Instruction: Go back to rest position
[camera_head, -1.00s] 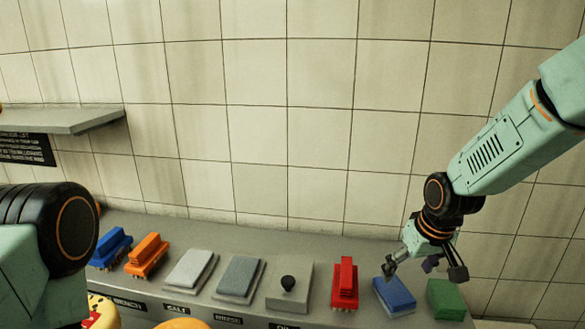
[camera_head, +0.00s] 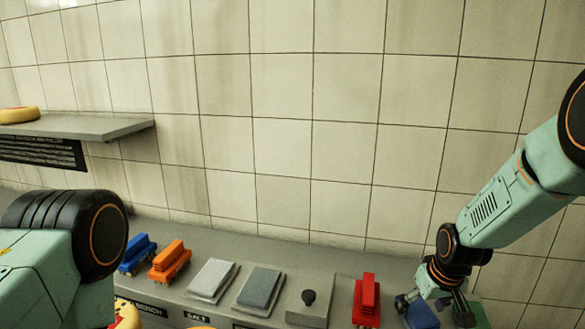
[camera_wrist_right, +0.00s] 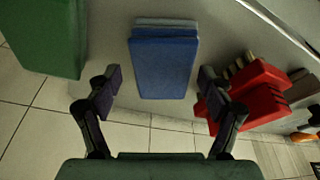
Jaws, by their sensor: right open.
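My right gripper (camera_head: 437,303) is at the lower right of the head view, above the right end of the grey bench. In the right wrist view its two fingers (camera_wrist_right: 155,92) stand wide apart with nothing between the tips that they touch. A blue block (camera_wrist_right: 165,62) lies on the bench beyond the fingers; in the head view the blue block (camera_head: 420,314) is partly covered by the gripper. My left arm shows at the lower left of the head view, but its gripper is out of the picture.
A shelf (camera_head: 90,128) with a cheese wheel (camera_head: 18,115) is at left.

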